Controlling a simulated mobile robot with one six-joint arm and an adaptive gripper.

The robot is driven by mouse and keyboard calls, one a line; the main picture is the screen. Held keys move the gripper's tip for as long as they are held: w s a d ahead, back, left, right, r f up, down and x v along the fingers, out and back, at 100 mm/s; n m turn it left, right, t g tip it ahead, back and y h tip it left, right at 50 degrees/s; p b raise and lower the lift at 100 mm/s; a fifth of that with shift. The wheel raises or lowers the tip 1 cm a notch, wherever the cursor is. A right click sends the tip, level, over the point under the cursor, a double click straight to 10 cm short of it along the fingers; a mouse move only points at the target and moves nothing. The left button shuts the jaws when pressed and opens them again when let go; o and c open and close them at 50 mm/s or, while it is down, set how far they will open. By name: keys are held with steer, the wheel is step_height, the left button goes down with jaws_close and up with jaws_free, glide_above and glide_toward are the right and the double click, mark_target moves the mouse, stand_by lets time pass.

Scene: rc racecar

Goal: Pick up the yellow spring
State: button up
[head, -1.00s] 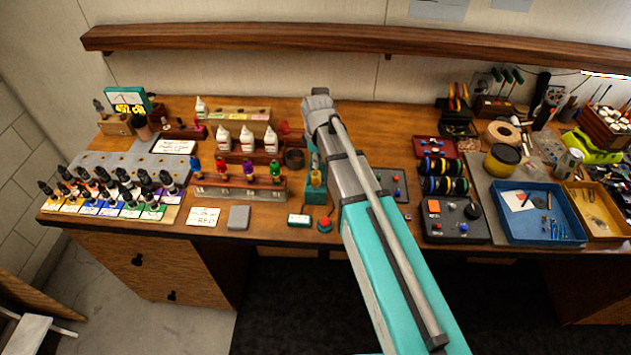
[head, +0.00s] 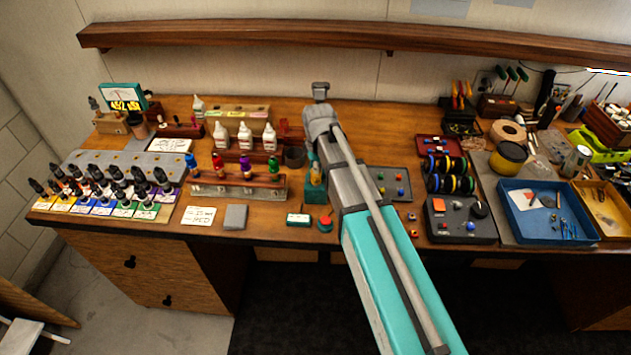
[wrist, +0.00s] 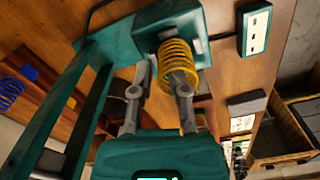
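The yellow spring (wrist: 176,62) stands on a teal stand (wrist: 222,50) in the wrist view. My gripper (wrist: 160,82) is open, one finger to the left of the spring and the other overlapping the spring's right part in the picture. I cannot tell whether that finger touches the spring. In the head view the teal stand (head: 316,194) is beside my arm, with a small yellow part (head: 315,174) showing on it. My gripper is hidden behind the arm there.
A small white-labelled box (head: 298,219) and a red button on a teal base (head: 325,223) sit near the front edge. A grey tray (head: 392,184) lies right of my arm. A wooden shelf (head: 240,32) runs above.

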stand_by(0.5)
jaws_close()
steer(key=shift+r, duration=0.25)
step_height(320, 180, up, 2)
steer(key=p, duration=0.2)
steer(key=shift+r+p, duration=0.1)
steer(key=shift+p, duration=0.3)
steer(key=s+r+p, duration=1)
steer(key=s, duration=0.4)
steer(key=shift+a+r, duration=0.2)
steer(key=shift+r+p, duration=0.1)
steer(key=shift+p, duration=0.2)
steer(key=shift+r+p, duration=2.25)
steer(key=shift+r, duration=0.05)
